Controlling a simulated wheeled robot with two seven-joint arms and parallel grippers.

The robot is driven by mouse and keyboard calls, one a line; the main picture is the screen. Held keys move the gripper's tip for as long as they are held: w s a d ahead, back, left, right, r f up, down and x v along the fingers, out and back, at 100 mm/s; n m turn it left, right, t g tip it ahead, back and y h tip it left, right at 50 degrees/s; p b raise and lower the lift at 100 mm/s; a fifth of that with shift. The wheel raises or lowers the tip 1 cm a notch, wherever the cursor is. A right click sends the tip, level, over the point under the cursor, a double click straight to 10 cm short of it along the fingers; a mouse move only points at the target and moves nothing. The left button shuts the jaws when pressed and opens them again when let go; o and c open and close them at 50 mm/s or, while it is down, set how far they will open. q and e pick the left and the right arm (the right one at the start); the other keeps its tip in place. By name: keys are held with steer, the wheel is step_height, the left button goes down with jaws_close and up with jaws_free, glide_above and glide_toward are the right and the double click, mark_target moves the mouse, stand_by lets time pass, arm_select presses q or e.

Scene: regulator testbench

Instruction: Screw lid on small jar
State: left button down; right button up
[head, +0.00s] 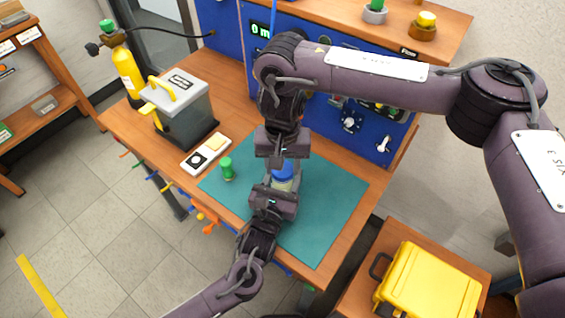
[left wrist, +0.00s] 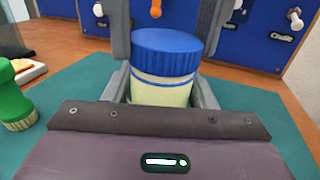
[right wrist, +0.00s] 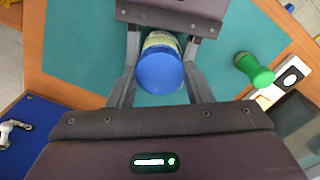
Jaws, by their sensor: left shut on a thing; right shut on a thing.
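The small jar (left wrist: 162,93) has a pale cream body with a blue stripe near its top. It stands upright between the fingers of my left gripper (head: 281,188), which is shut on its body. The blue lid (left wrist: 167,45) sits on the jar's mouth and looks level; the thread is hidden. My right gripper (head: 284,168) comes from the far side and is shut on the lid, one finger on each side. In the right wrist view the lid (right wrist: 160,71) lies between its fingers, with a strip of the jar behind it.
A green-topped object (head: 228,169) stands left of the jar on the teal mat (head: 335,206). A small white panel (head: 206,155) and a grey box with a yellow handle (head: 182,108) are farther left. A blue panel (head: 366,128) stands behind. The mat's right side is clear.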

steer(key=o, duration=1)
steer(key=shift+c, duration=0.2)
steer(key=shift+r, duration=2.25)
steer(key=shift+c, duration=0.4)
